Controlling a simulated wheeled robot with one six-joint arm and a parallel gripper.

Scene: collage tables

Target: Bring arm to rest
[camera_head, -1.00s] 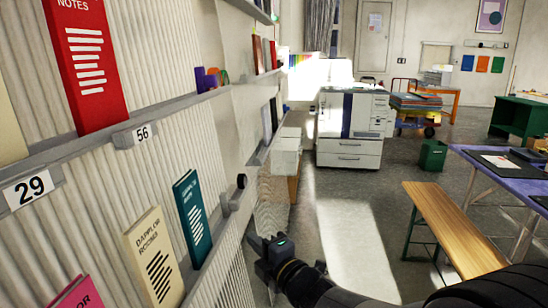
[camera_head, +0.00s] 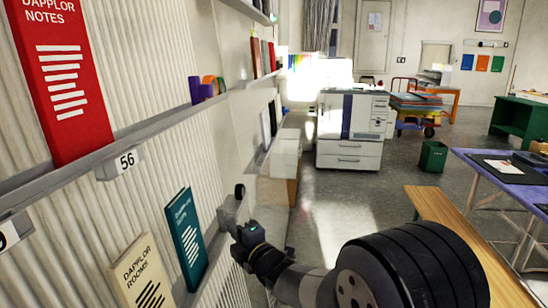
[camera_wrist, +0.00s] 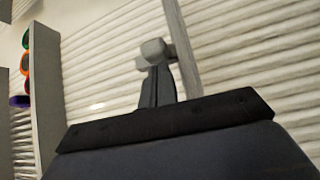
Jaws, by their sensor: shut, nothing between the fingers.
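My gripper shows at the end of my dark arm in the head view (camera_head: 240,238), low and left of the picture's middle, beside the ribbed wall rack. In the wrist view its dark fingers (camera_wrist: 156,86) are together with nothing between them. A pale grey fixture (camera_wrist: 155,50) on the ribbed wall appears just beyond the fingertips; I cannot tell whether they touch it. My arm is bent, with a large dark joint filling the lower right of the head view.
The ledge (camera_head: 150,135) bears a red book (camera_head: 58,80); a teal book (camera_head: 186,240) and cream book (camera_head: 143,275) are below. A wooden bench (camera_head: 450,225) and purple table (camera_head: 490,165) stand right. A white printer (camera_head: 348,130) stands ahead, beyond open floor.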

